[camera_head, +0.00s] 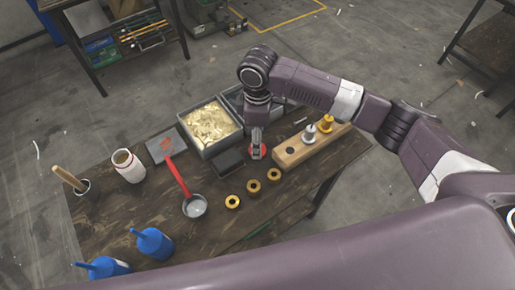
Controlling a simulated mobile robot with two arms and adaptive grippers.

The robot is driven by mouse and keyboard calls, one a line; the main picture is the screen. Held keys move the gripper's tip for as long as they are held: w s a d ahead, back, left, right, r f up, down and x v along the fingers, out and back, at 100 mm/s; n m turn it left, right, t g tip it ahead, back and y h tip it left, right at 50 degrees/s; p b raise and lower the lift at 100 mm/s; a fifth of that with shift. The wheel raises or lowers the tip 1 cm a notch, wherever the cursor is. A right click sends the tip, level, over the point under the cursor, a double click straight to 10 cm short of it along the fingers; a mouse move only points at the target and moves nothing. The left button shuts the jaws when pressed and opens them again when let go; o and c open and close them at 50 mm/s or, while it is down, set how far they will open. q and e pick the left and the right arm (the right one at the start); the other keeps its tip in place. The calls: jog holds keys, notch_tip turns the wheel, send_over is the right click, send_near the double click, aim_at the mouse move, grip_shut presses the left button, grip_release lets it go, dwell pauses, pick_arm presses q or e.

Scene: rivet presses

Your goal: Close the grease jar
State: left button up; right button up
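An open white jar (129,168), which looks like the grease jar, stands upright at the left of the workbench, with a brownish mouth. My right gripper (257,147) points down near the middle of the bench, well to the right of the jar. My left gripper is not in view.
A ladle with a red handle (177,176), several brass rings (253,186) and a brush in a cup (71,180) stand around the workbench (135,210). Blue bottles (153,243) are at the front. A bin of gold-coloured pieces (210,125) and a wooden block (295,152) flank the gripper.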

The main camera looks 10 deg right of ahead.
jog(key=shift+w+d+f+p, duration=0.1)
jog(key=shift+f+p, duration=0.15)
jog(key=shift+f, duration=0.65)
jog(key=shift+w+a+f+p, duration=0.1)
jog(key=shift+f+p, duration=0.1)
jog(key=shift+f, duration=0.65)
jog(key=shift+w+d+f+p, duration=0.1)
jog(key=shift+f+p, duration=0.15)
jog(key=shift+f, duration=0.65)
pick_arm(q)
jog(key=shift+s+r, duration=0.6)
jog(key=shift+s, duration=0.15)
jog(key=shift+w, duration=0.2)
pick_arm(e)
jog(key=c, duration=0.8)
